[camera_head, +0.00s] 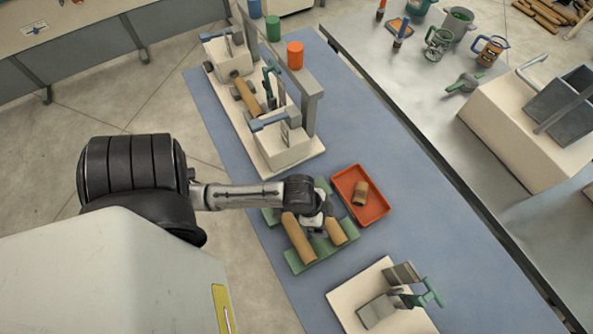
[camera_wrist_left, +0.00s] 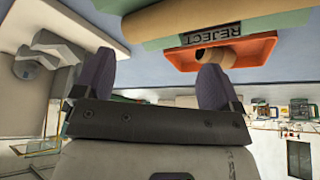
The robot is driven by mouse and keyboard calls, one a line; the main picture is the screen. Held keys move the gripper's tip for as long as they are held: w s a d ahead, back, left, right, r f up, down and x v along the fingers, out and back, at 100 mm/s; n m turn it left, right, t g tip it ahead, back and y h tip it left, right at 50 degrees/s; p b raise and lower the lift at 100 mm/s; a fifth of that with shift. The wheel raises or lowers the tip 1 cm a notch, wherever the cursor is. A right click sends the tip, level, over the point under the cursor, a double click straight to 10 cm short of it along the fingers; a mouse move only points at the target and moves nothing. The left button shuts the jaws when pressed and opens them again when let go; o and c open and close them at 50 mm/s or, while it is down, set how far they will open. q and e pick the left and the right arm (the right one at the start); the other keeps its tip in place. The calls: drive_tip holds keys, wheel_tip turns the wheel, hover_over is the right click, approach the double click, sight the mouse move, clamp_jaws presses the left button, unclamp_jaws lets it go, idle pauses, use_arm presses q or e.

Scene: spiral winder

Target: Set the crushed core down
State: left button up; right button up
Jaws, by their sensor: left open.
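A short brown core (camera_head: 360,193) lies in the orange-red tray (camera_head: 381,213). My left gripper (camera_head: 314,224) is over the green rack, left of the tray and apart from the core. Its two fingers (camera_wrist_left: 157,82) stand wide apart in the left wrist view with nothing between them. My right gripper is in neither view.
The green rack (camera_head: 309,262) holds a long brown core (camera_head: 298,238) and a shorter one (camera_head: 336,231). The winder (camera_head: 287,150) with a brown roll stands behind. A cream base with a green-handled clamp (camera_head: 420,293) stands in front. The blue mat (camera_head: 420,190) right of the tray is clear.

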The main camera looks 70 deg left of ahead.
use_arm(q)
drive_tip(key=s+d+r+n+y, duration=0.1)
drive_tip(key=s+r+n+y, duration=0.1)
drive_tip(key=s, duration=0.6)
drive_tip(key=shift+s+d+r+n+g, duration=0.3)
drive_tip(key=shift+s+r+n+g, duration=0.1)
drive_tip(key=shift+r+n, duration=0.4)
drive_tip(key=shift+w, duration=0.1)
idle(0.6)
